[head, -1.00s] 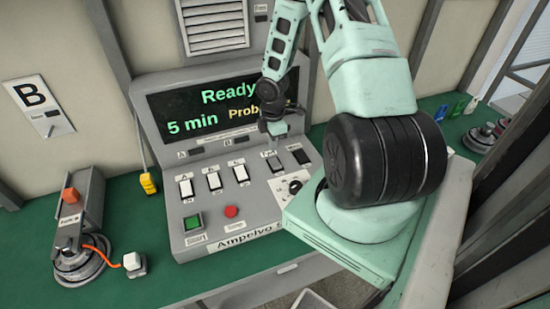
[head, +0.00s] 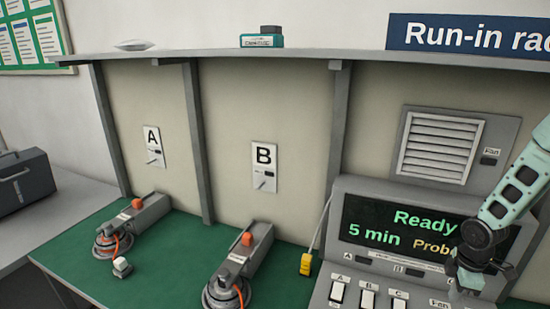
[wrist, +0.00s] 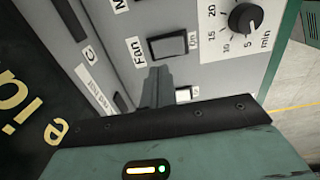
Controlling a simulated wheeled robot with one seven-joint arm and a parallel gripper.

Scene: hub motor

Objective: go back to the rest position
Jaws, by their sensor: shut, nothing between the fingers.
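My gripper (head: 467,291) is at the lower right of the head view, in front of the console (head: 350,190). In the wrist view its dark fingers (wrist: 157,88) are together with nothing between them. Their tips are close to the lower edge of the dark Fan rocker switch (wrist: 169,47); I cannot tell whether they touch it. The console screen (head: 385,232) reads "Ready" and "5 min", with the "Prob…" line partly covered by my arm. The timer dial (wrist: 243,18) shows at the wrist view's upper right.
Two motor stands with orange tops, one at A (head: 140,218) and one at B (head: 238,258), stand on the green bench (head: 185,270). A yellow pendant (head: 305,264) hangs left of the console. White switches (head: 337,291) line its front. A shelf (head: 300,55) runs above.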

